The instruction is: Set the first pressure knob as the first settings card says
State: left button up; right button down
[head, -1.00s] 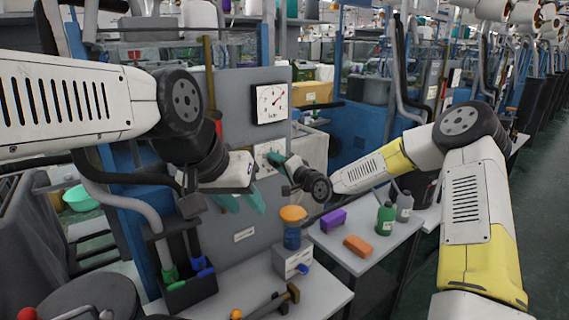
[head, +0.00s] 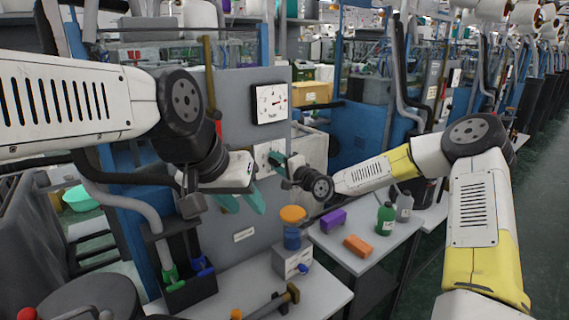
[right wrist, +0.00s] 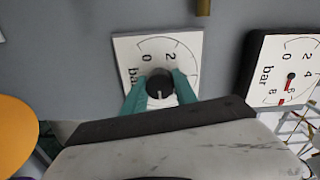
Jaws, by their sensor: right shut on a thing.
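The black pressure knob (right wrist: 159,84) sits on a white dial plate (right wrist: 130,47) marked in bar. The plate shows in the head view (head: 262,151) below a square pressure gauge (head: 271,103) on the grey panel. My right gripper (right wrist: 160,92) has its teal fingers shut on the knob, on either side of it; its arm hides the knob in the head view. The knob's white line points down in the wrist view. The gauge (right wrist: 285,70) shows a red mark near 6. My left gripper (head: 243,201) is open and empty before the panel. I cannot make out a readable settings card.
A blue jar with an orange lid (head: 292,232) stands on a grey box on the near table. The side table holds a purple block (head: 333,220), an orange block (head: 357,246) and a green bottle (head: 385,219). A dark bin with tools (head: 190,289) stands at lower left.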

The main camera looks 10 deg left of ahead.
jog(key=c, duration=1)
grip_release()
jog(key=shift+o, duration=0.2)
jog(key=v, duration=0.7)
jog(key=shift+s+d, duration=0.3)
jog(key=shift+d, duration=0.05)
jog(key=shift+f, duration=0.1)
